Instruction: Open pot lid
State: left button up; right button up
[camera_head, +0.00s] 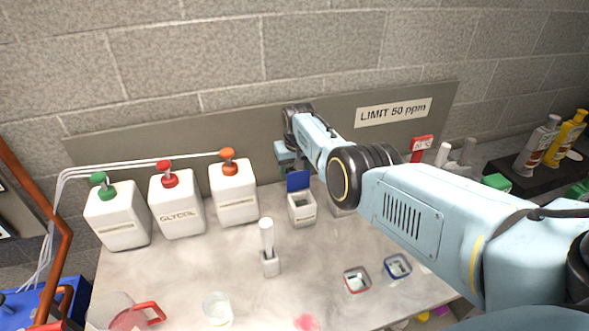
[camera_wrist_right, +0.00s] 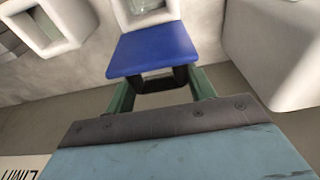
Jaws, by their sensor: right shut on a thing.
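A small white square pot (camera_head: 302,213) stands on the bench near the back panel, its top opening uncovered. Its blue lid (camera_head: 298,181) stands upright at the pot's back edge. In the right wrist view the blue lid (camera_wrist_right: 152,48) lies right at my fingertips, with the white pot rim (camera_wrist_right: 148,17) beyond it. My right gripper (camera_wrist_right: 160,78) has green fingers and is shut on the blue lid. In the head view my right gripper (camera_head: 287,167) reaches in from behind the lid, its fingertips mostly hidden. My left gripper is not in view.
White bottles with green (camera_head: 118,215), red (camera_head: 178,205) and orange (camera_head: 235,193) pumps stand left. A white upright item (camera_head: 268,250), a glass (camera_head: 217,308) and two small open containers, red-rimmed (camera_head: 357,279) and blue-rimmed (camera_head: 398,266), are in front. The back panel (camera_head: 200,135) is close behind.

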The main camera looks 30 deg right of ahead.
jog(key=shift+s+f, duration=0.1)
jog(key=shift+f, duration=0.2)
jog(key=o, duration=1.2)
jog(key=shift+c, duration=0.2)
jog(key=shift+o, duration=0.8)
jog(key=shift+w, duration=0.25)
jog(key=shift+r, duration=0.1)
jog(key=shift+s, duration=0.1)
jog(key=shift+r+p, duration=0.45)
jog(key=shift+r, duration=0.05)
jog(key=r+p, duration=0.2)
jog(key=r, duration=0.1)
jog(key=s+r+p, duration=0.1)
jog(key=r, duration=0.1)
jog(key=shift+a, duration=0.1)
notch_tip(320, 180, up, 7)
jog(key=s, duration=0.1)
jog(key=shift+a+p, duration=0.2)
jog(key=shift+p, duration=0.2)
